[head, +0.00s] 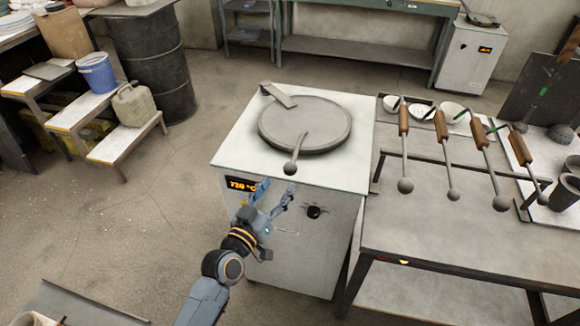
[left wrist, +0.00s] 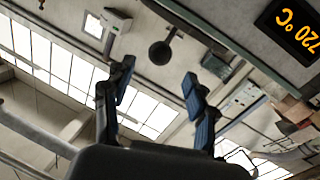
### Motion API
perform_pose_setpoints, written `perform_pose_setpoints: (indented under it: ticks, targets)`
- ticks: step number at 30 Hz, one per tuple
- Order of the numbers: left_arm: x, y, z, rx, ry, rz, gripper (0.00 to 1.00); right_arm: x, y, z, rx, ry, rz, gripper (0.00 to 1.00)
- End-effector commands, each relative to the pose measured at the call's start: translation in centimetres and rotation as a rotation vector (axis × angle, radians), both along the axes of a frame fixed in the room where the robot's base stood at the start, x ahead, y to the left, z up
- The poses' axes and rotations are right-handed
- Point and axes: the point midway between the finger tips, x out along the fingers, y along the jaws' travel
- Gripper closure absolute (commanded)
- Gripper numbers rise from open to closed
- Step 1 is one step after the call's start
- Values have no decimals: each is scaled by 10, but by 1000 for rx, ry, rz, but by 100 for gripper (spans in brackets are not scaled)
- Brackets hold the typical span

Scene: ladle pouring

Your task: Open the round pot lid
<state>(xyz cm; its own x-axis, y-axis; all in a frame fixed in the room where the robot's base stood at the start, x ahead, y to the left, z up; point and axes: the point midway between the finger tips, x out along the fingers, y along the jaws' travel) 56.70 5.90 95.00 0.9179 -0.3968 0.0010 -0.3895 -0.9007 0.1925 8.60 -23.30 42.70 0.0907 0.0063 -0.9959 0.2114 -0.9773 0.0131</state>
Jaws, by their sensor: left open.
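The round pot lid (head: 320,112) is a dark grey disc lying flat and closed on top of the white furnace (head: 238,150). A flat hinge bracket (head: 279,95) is at its back left. Its rod handle runs forward and ends in a ball knob (head: 290,168) past the front edge of the top. My left gripper (head: 276,189) is open and empty in front of the furnace, below and slightly left of the knob. In the left wrist view the ball knob (left wrist: 160,53) shows beyond and between the two open fingers (left wrist: 158,88), apart from them. My right gripper is not in view.
The furnace front has an orange display (head: 243,184) and a dark knob (head: 314,212). At right, a metal table (head: 440,235) holds several wooden-handled ladles (head: 440,125) and white bowls. A stepped stand (head: 75,110) with a blue bucket (head: 97,75) is at left. The floor between is clear.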

Motion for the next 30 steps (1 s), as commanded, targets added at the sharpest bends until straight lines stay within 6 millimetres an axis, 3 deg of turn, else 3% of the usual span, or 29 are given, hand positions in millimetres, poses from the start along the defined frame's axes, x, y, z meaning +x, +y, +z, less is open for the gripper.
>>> perform_pose_setpoints:
  ticks: [6,12,25,30]
  targets:
    - [43,-19,1,2,-1,-1,43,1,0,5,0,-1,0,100]
    - [66,-29,0,1,1,0,43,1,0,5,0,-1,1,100]
    - [74,-32,-1,1,1,0,43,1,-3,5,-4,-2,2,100]
    - [74,-32,-1,1,1,0,76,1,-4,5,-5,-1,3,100]
